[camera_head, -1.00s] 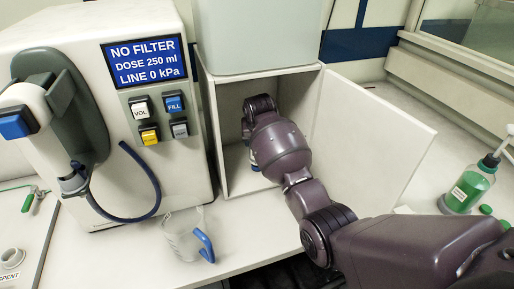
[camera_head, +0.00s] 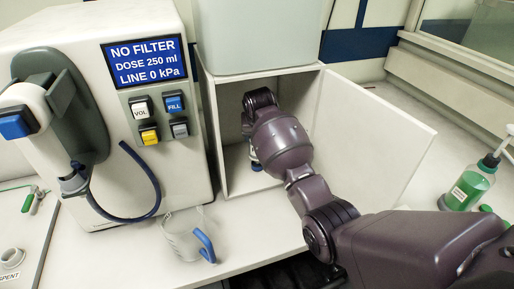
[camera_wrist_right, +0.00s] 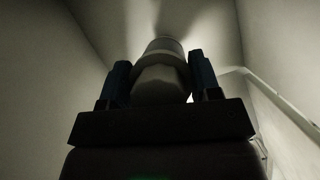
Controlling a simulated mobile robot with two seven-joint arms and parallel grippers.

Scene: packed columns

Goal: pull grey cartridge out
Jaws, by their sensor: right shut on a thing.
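My right arm reaches into the open white cabinet (camera_head: 241,180), and its wrist hides most of the gripper in the head view. In the right wrist view my right gripper (camera_wrist_right: 161,72) has its two blue fingers on either side of the grey cartridge (camera_wrist_right: 160,88), a pale grey cylinder, and is shut on it. The cartridge's far end lies close to a pale surface inside the cabinet; whether it is still seated cannot be told. In the head view only a small blue and white bit shows under the wrist. My left gripper is not in view.
The cabinet door (camera_head: 375,140) stands open on the right. The white machine (camera_head: 60,30) on the left has a display (camera_head: 145,61) reading "NO FILTER". A clear jug (camera_head: 185,238) with a blue handle stands in front. A green bottle (camera_head: 470,188) stands at right.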

